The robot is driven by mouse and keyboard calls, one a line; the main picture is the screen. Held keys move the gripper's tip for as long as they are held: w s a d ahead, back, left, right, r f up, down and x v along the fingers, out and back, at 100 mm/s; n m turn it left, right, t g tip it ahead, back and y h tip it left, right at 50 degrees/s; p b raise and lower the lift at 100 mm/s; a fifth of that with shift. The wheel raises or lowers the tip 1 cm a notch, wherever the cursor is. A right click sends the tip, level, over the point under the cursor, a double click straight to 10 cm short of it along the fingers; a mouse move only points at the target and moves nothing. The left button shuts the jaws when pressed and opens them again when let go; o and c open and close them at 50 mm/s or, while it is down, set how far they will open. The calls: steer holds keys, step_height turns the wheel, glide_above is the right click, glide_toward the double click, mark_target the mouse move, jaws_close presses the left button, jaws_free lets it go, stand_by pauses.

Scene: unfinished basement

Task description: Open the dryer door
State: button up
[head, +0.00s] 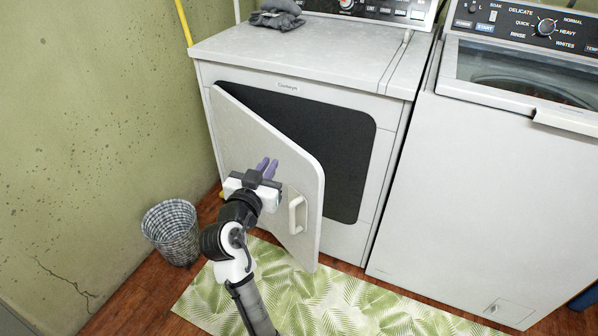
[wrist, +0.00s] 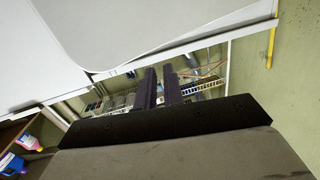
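The dryer (head: 305,45) is white and stands against the wall. Its white door (head: 252,135) is hinged at the left and stands partly open, swung outward. The dark opening (head: 345,135) shows behind it. The white door handle (head: 296,214) is near the door's free right edge. My gripper (head: 267,166) is in front of the door's outer face, left of and above the handle, not on it. Its purple fingers are a little apart, with nothing between them. The wrist view shows the fingers (wrist: 160,88) with a narrow gap. I cannot tell whether they touch the door.
A white washer (head: 480,160) stands right of the dryer. A wire-like wastebasket (head: 172,232) is on the floor at left by the green wall. A leaf-patterned mat (head: 310,300) lies in front. Grey gloves (head: 277,17) lie on the dryer. A yellow pole (head: 184,22) stands behind.

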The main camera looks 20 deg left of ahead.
steer(key=w+y, duration=0.1)
steer(key=w+g+y+p, duration=0.1)
steer(key=y, duration=0.1)
steer(key=w+d+g+y, duration=0.1)
steer(key=y, duration=0.1)
steer(key=shift+w+d+r, duration=0.1)
steer(key=shift+w+r, duration=0.2)
jaws_close()
steer(key=d+r+m+y+p, duration=0.2)
steer(key=d+r+y, duration=0.3)
steer(key=d, duration=0.1)
steer(key=d+f+m+g+p, duration=0.2)
steer(key=d+f+m, duration=0.65)
steer(key=d, duration=0.65)
steer(key=w+a+p, duration=0.2)
steer(key=a+p, duration=0.1)
steer(key=a, duration=0.5)
steer(key=shift+w+a+f, duration=0.25)
steer(key=shift+w+f, duration=0.1)
steer(key=shift+f, duration=0.1)
